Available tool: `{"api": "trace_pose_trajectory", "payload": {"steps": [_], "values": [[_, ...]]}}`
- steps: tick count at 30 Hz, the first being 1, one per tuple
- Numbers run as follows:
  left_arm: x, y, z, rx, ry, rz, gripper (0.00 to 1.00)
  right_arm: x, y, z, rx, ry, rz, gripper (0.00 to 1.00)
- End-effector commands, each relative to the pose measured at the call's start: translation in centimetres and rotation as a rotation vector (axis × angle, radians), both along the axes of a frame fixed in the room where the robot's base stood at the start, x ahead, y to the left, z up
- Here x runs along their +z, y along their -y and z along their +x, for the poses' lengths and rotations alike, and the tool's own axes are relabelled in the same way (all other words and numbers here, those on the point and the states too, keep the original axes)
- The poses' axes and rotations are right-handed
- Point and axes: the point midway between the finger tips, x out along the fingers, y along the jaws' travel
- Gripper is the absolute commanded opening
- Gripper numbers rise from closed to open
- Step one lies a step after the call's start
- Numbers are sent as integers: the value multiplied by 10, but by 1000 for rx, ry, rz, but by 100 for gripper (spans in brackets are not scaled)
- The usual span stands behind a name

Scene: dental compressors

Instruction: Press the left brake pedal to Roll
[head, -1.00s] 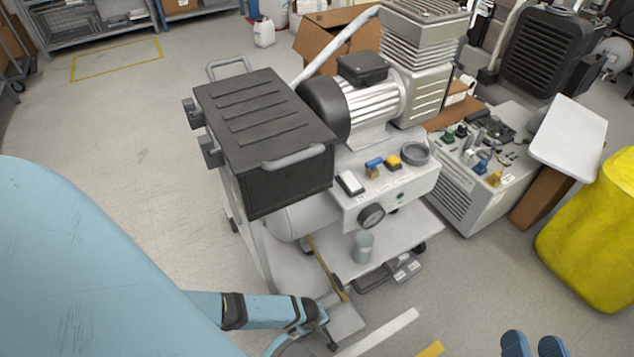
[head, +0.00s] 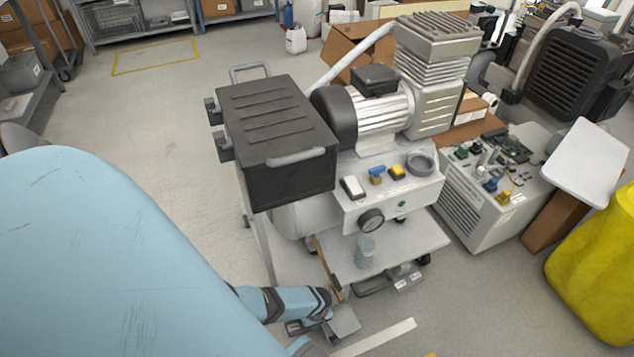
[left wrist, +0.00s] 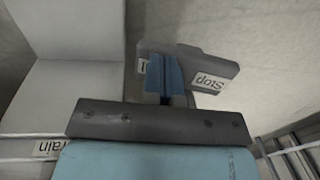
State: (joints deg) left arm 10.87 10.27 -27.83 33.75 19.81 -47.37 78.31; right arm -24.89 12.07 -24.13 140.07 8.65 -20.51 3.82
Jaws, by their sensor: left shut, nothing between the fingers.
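A grey rocker pedal (left wrist: 195,66) shows in the left wrist view, with a "Stop" label at its right end. A second label at its left end is mostly hidden behind my fingers; only its last letter shows. My left gripper (left wrist: 163,77) is shut and empty, its blue fingertips over that left end. I cannot tell whether they touch it. In the head view, part of a dark pedal (head: 298,328) shows low beside my left wrist at the cart's foot; my fingertips are hidden there. Another pedal (head: 376,286) with white labels lies further right. My right gripper is not in view.
The compressor cart (head: 415,238) stands just beyond my left arm, with a black box (head: 275,130) on its left. A grey plate (head: 345,322) lies close to my left wrist. Floor is clear at left.

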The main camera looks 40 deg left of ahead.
Motion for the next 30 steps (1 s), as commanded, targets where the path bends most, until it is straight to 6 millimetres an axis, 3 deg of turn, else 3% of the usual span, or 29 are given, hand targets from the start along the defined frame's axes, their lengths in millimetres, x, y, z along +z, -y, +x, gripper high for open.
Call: {"api": "trace_pose_trajectory", "payload": {"steps": [12, 30], "values": [[-5, 0, 4, 1, -42, 16, 0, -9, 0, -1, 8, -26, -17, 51], [-7, -1, 5, 1, -40, 18, 0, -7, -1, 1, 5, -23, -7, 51]]}}
